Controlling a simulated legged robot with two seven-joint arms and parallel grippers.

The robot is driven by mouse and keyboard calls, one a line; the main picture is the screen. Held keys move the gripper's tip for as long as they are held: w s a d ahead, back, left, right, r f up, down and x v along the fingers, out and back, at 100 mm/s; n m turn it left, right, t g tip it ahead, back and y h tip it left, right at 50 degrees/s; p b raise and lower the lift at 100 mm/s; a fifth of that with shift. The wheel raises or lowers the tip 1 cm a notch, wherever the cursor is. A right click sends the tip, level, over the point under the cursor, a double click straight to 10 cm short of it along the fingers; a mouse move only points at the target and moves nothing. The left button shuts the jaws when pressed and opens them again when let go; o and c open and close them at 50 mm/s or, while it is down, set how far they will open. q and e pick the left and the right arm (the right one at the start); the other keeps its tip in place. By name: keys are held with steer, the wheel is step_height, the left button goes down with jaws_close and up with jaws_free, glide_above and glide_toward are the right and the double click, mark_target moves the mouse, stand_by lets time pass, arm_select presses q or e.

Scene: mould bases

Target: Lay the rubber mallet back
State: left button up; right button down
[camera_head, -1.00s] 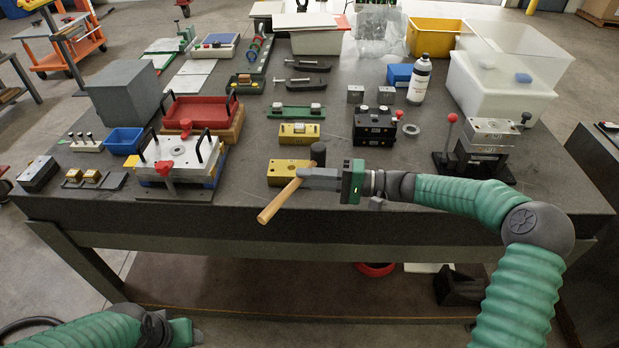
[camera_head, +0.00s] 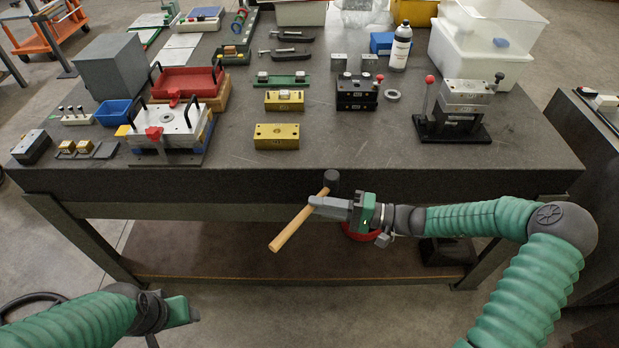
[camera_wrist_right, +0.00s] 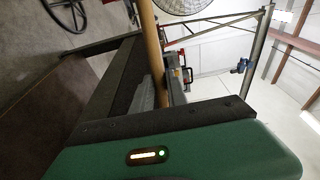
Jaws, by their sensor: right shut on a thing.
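The rubber mallet (camera_head: 300,219) has a pale wooden handle and a dark head. My right gripper (camera_head: 318,203) is shut on its handle, just below the head. The mallet is tilted, with its head up and to the right, and shows in front of the table's front edge. In the right wrist view the wooden handle (camera_wrist_right: 152,50) runs up past the gripper, and the head is out of sight there. My left gripper (camera_head: 180,311) is low at the left, apart from the table; its fingers cannot be made out.
The dark table (camera_head: 340,150) has free room along its front middle and right. A yellow block (camera_head: 277,137) stands near the front. A plate mould with black handles (camera_head: 168,128) is at the left, a press-like fixture (camera_head: 460,105) at the right. A lower shelf (camera_head: 225,250) lies beneath.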

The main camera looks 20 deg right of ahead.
steer(key=s+d+f+m+t+h, duration=0.1)
steer(key=s+d+f+t, duration=0.1)
steer(key=s+f, duration=0.7)
step_height(320, 180, down, 2)
steer(key=shift+d+f, duration=0.2)
steer(key=shift+d, duration=0.15)
